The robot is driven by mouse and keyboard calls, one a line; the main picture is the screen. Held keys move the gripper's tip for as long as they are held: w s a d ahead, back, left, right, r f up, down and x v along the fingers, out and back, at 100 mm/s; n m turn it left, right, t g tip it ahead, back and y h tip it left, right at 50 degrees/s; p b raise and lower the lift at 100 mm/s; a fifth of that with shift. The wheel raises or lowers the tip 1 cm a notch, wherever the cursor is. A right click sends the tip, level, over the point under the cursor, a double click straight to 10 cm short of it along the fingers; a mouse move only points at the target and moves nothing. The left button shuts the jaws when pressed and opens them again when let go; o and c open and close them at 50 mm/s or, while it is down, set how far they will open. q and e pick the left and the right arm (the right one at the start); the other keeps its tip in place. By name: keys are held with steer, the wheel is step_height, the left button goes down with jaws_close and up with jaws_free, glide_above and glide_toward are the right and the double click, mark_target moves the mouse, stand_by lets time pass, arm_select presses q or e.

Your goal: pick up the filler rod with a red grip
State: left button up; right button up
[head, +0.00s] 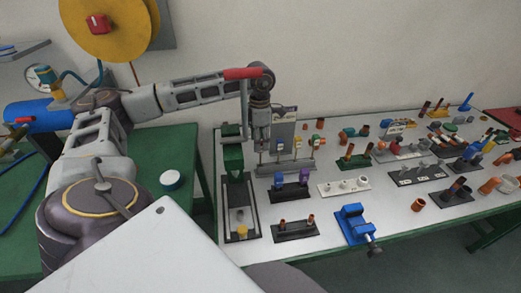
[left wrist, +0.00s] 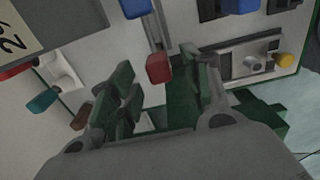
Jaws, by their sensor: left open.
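A red bar-shaped grip (head: 243,73) sits on top of an upright thin grey rod beside my left wrist in the head view. The rod runs down toward a green block at the table's left end. In the left wrist view a red grip (left wrist: 158,68) with a thin grey rod shows between and beyond my fingers; I cannot tell for sure that it is the same piece. My left gripper (head: 261,138) points down over the table's left part, open, with nothing held. Its spread fingers also show in the left wrist view (left wrist: 164,92). My right gripper is out of view.
The white table (head: 325,215) holds several stands and loose parts, mostly right of my gripper. A dark tray with a yellow knob (head: 242,231) lies below it. A grey upright fixture (head: 286,130) stands close at its right. A blue vise (head: 354,224) is at the front edge.

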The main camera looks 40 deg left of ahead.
arm_select(q)
steer(key=shift+w+f, duration=0.1)
steer(key=shift+f, duration=2.05)
steer(key=c, duration=1)
steer(key=shift+o, duration=0.2)
steer(key=shift+r, duration=0.15)
steer(key=shift+r, duration=4.9)
